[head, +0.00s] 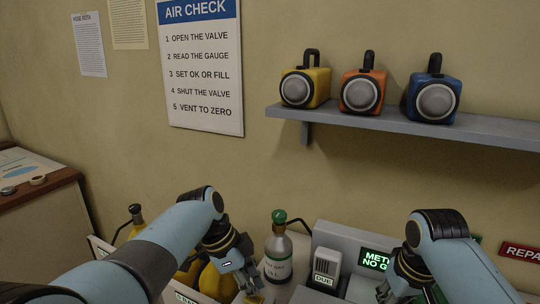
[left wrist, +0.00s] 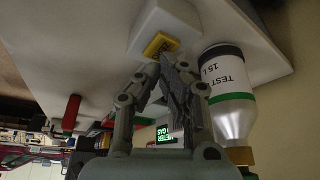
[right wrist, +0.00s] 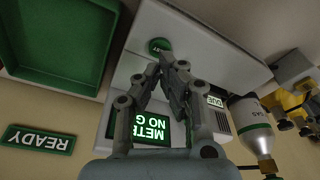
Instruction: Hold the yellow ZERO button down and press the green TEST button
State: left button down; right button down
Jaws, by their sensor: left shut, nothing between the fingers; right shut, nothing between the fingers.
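The yellow ZERO button (left wrist: 158,45) sits on a white housing (left wrist: 180,22) in the left wrist view. My left gripper (left wrist: 168,62) is shut and empty, its tips close to the button's edge; I cannot tell whether they touch it. In the head view the left gripper (head: 246,280) points down near the bottom edge. The round green TEST button (right wrist: 159,45) is on a pale panel in the right wrist view. My right gripper (right wrist: 168,60) is shut and empty, its tips just beside the button; contact is unclear. The right gripper's tips (head: 386,294) are low in the head view.
A meter display (head: 376,260) glows green between the grippers, beside a DUE tag (head: 326,268). A grey gas bottle (head: 278,250) stands right of my left gripper. A green tray (right wrist: 55,45) shows in the right wrist view. A shelf (head: 420,125) holds three lamps above.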

jog(key=shift+r, duration=2)
pick_arm(q)
notch_tip(320, 180, up, 2)
jog(key=shift+r+p, duration=0.1)
jog(key=shift+p, duration=0.5)
notch_tip(320, 180, up, 5)
jog(key=shift+f, duration=0.1)
pick_arm(e)
jog(key=shift+r, duration=0.6)
